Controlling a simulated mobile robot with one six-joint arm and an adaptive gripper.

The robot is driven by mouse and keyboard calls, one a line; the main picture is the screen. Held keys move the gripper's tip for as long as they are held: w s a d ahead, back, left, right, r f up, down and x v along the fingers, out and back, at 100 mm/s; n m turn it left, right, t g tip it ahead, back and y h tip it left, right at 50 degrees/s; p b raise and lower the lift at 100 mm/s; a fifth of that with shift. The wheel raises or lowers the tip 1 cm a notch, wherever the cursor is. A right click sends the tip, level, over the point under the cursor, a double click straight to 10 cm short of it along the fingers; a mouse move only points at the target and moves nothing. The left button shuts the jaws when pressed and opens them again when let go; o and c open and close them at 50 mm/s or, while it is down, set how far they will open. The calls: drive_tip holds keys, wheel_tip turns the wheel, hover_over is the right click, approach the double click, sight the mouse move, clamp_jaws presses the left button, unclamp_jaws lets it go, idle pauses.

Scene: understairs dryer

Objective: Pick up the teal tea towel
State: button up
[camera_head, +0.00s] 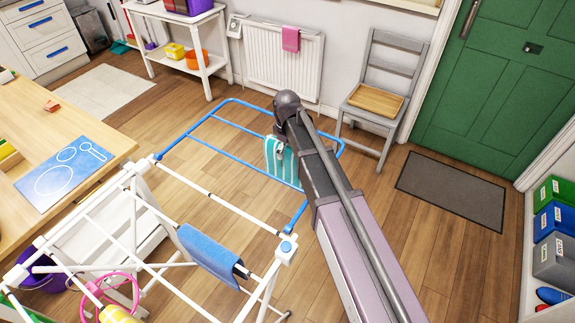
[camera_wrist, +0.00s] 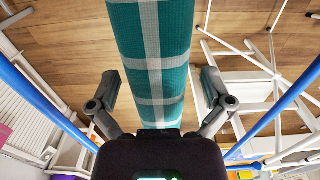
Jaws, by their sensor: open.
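The teal tea towel (camera_head: 272,155) has white stripes. In the head view it hangs at the blue-railed wing of the drying rack, partly hidden behind my arm. In the wrist view the towel (camera_wrist: 152,45) runs from the top edge down the middle to just in front of my gripper's palm. My gripper (camera_wrist: 160,76) is open, with one finger on each side of the towel. Gaps show between the towel and both fingers, so it is not gripped.
The white drying rack (camera_head: 215,206) with blue rails (camera_head: 170,143) surrounds the gripper area; a blue cloth (camera_head: 210,256) hangs on it. A grey chair (camera_head: 383,85) stands beyond, near a radiator (camera_head: 270,62) with a pink cloth (camera_head: 291,38). Floor is clear by the doormat (camera_head: 452,190).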

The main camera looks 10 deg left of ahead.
drive_tip(key=shift+f+b, duration=1.05)
drive_tip(key=shift+f, duration=0.25)
drive_tip(key=c, duration=1)
